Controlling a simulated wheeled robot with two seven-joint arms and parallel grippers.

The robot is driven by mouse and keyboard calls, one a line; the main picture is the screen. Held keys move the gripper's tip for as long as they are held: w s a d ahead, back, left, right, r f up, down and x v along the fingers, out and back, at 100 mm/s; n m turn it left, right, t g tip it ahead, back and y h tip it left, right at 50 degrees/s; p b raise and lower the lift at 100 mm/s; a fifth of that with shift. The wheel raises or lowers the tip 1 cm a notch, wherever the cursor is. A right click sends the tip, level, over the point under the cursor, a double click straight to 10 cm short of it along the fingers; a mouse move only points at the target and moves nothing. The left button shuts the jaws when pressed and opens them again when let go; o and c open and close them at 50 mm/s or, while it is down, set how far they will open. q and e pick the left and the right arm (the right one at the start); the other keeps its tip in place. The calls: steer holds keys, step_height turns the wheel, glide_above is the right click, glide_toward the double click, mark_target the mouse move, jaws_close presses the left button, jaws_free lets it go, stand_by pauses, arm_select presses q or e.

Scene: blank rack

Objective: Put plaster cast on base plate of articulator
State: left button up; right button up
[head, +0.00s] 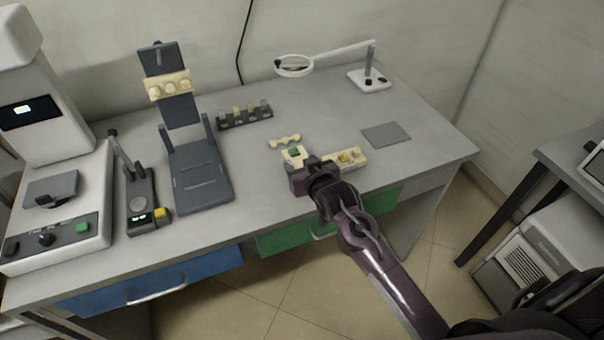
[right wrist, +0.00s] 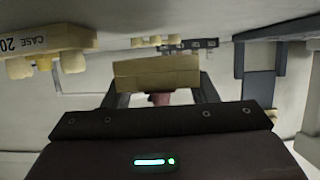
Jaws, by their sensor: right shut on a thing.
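My right gripper (head: 300,165) is over the right half of the table, shut on a cream plaster cast (head: 288,156). In the right wrist view the cast (right wrist: 157,73) is a beige block between the two fingers. The dark grey articulator (head: 195,142) stands left of it, its upper part upright with a cream cast (head: 163,88) on it. Its flat base plate (head: 201,176) is bare. My left gripper is not in view.
A cream case tray (head: 358,155) is right of my gripper; its "CASE 20" label shows in the wrist view (right wrist: 25,44). A cream piece (head: 285,140) lies behind. A dark rack (head: 245,117), grey mat (head: 386,134), magnifier (head: 294,66) and small device (head: 140,205) stand around.

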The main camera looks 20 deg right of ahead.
steer(key=shift+f, duration=1.7)
steer(key=shift+f, duration=0.1)
steer(key=o, duration=1.2)
steer(key=shift+f, duration=0.1)
steer(key=shift+c, duration=0.2)
